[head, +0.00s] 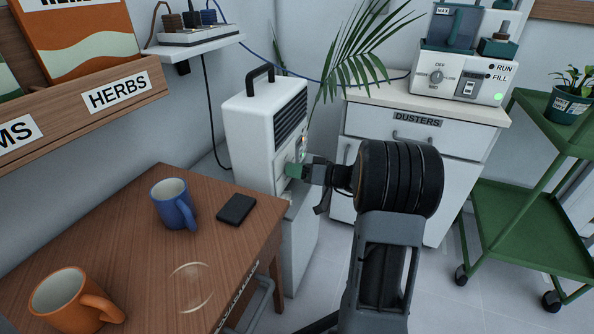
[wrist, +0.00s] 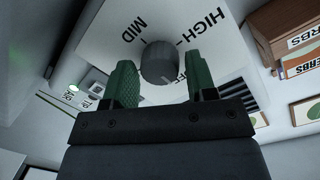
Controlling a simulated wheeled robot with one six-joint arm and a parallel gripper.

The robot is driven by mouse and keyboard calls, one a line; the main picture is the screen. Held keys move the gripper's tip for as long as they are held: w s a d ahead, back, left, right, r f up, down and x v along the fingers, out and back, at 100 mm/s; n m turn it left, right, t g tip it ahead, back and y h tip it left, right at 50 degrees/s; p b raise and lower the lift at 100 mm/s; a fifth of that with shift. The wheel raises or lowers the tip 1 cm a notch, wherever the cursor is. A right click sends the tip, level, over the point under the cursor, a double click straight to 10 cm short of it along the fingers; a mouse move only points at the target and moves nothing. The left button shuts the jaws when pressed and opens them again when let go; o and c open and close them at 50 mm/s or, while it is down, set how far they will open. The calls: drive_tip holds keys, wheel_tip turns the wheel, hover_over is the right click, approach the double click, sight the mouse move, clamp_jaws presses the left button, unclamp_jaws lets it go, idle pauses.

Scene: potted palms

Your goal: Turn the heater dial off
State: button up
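The white heater (head: 258,125) stands upright beyond the wooden table, with dark vents on its front. In the wrist view its grey round dial (wrist: 158,62) sits on a white face lettered MID, HIGH and a partly covered OFF. My gripper (head: 296,170) reaches the heater's front from the right in the head view. In the wrist view its green fingers (wrist: 161,78) are apart, one on each side of the dial. A gap seems to show beside the fingers; contact is not clear. The dial's pointer setting cannot be read surely.
The wooden table (head: 130,235) holds a blue mug (head: 173,204), an orange mug (head: 75,300), a black flat object (head: 236,209) and a clear round object (head: 192,287). A palm (head: 355,50) leans behind the heater. A white appliance (head: 455,78) with another dial tops the drawers (head: 415,130). A green cart (head: 520,215) stands right.

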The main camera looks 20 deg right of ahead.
drive_tip(key=shift+o, duration=0.9)
drive_tip(key=p+v, duration=0.3)
drive_tip(key=v, duration=1.1)
drive_tip(key=shift+p, duration=0.35)
drive_tip(key=shift+a, duration=0.1)
